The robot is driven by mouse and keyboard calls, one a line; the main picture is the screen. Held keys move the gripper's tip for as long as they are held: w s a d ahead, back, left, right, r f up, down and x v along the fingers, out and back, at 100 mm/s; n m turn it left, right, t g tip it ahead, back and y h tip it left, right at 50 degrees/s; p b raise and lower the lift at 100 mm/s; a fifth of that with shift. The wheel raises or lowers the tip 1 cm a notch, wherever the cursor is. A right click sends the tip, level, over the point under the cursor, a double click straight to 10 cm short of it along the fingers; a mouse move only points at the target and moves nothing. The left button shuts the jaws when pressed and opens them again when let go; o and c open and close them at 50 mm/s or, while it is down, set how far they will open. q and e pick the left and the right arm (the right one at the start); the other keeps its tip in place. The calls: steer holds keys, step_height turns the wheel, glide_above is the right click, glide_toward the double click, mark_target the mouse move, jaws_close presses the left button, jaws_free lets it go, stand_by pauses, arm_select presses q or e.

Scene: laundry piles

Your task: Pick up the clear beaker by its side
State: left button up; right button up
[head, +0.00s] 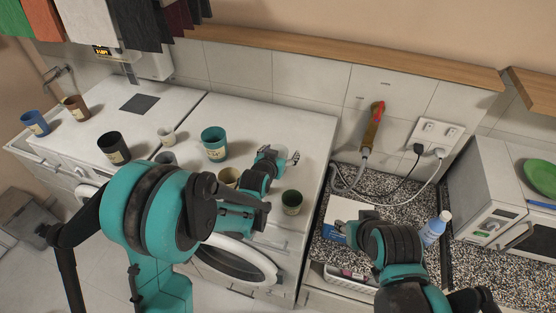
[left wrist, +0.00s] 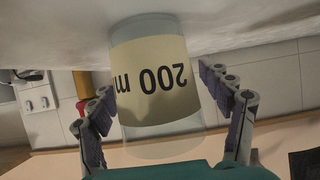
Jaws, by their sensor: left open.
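The clear beaker (left wrist: 160,90), with a cream label reading 200 m, fills the middle of the left wrist view. It appears upside down there. My left gripper (left wrist: 158,84) is open, with one finger on each side of the beaker. Whether either finger touches the glass cannot be told. In the head view my left gripper (head: 280,157) is over the white machine top, and I cannot make out the clear beaker's outline between its fingers.
Near my left arm on the white machine top (head: 310,140) stand a teal cup (head: 214,144), a tan cup (head: 229,178), a dark green cup (head: 292,202) and a black cup (head: 113,147). A blue bottle (head: 434,229) stands on the speckled counter (head: 380,200).

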arm_select(q)
steer(key=shift+s, duration=0.1)
steer(key=c, duration=1.3)
steer(key=shift+c, duration=0.3)
steer(key=shift+r, duration=0.1)
